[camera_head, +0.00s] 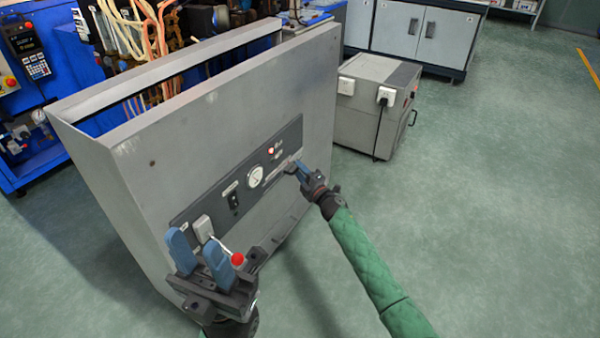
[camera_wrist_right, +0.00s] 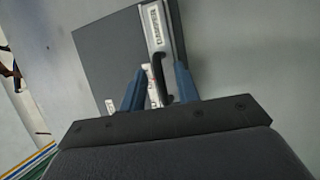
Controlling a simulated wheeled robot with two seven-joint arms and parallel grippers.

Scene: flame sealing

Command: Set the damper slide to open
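The damper slide sits at the right end of the dark control strip (camera_head: 215,203) on the grey cabinet's front. In the right wrist view its pale labelled plate (camera_wrist_right: 153,28) and a dark curved handle (camera_wrist_right: 161,76) show. My right gripper (camera_head: 294,168) is at this end of the strip. In the right wrist view the blue fingers of my right gripper (camera_wrist_right: 160,88) are apart, one on each side of the handle, with gaps visible. My left gripper (camera_head: 197,245) is open and empty in front of the strip's lower left end. The slide is mostly hidden by the right gripper in the head view.
The strip also carries a round gauge (camera_head: 256,177), a black switch (camera_head: 234,201), a red light (camera_head: 270,150) and a white socket (camera_head: 203,229). A red knob (camera_head: 238,259) shows beside my left gripper. A grey box (camera_head: 362,112) stands behind right. The floor at right is clear.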

